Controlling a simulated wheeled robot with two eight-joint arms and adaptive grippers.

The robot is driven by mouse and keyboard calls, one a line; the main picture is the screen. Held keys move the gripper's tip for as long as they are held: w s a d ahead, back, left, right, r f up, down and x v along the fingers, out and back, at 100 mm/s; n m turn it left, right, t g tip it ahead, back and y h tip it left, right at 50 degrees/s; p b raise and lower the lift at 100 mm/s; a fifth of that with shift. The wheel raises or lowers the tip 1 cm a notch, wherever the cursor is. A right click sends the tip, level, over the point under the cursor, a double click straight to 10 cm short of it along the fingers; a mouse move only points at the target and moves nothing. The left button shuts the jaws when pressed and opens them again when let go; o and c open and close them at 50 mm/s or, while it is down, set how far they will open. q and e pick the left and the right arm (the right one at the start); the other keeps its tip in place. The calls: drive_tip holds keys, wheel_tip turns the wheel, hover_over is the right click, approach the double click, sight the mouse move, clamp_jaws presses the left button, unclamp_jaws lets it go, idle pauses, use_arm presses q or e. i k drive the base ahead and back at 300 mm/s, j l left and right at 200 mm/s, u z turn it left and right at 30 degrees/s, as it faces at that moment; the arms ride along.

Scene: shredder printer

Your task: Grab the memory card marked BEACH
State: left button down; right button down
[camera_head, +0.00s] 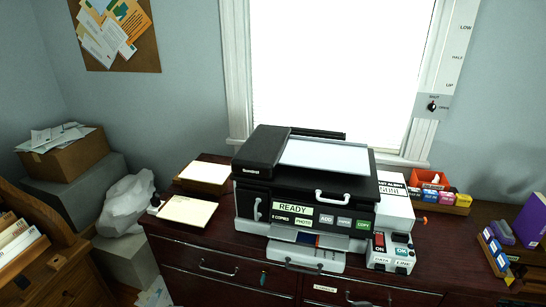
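No label reading BEACH is legible in the head view, so I cannot tell which item is that memory card. A small slanted wooden rack (483,240) at the right of the dark desk holds several small blue items (496,250) with pale labels, too small to read. They may be cards. Neither of my grippers is in view.
A black and white printer (307,190) showing READY stands mid-desk. Right of it are a switch box (392,253), a white box (393,200) and coloured cartridges (443,196). Paper stacks (187,211) lie left. A purple box (530,220) stands far right.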

sight(495, 248)
drive_tip(key=z, duration=1.8)
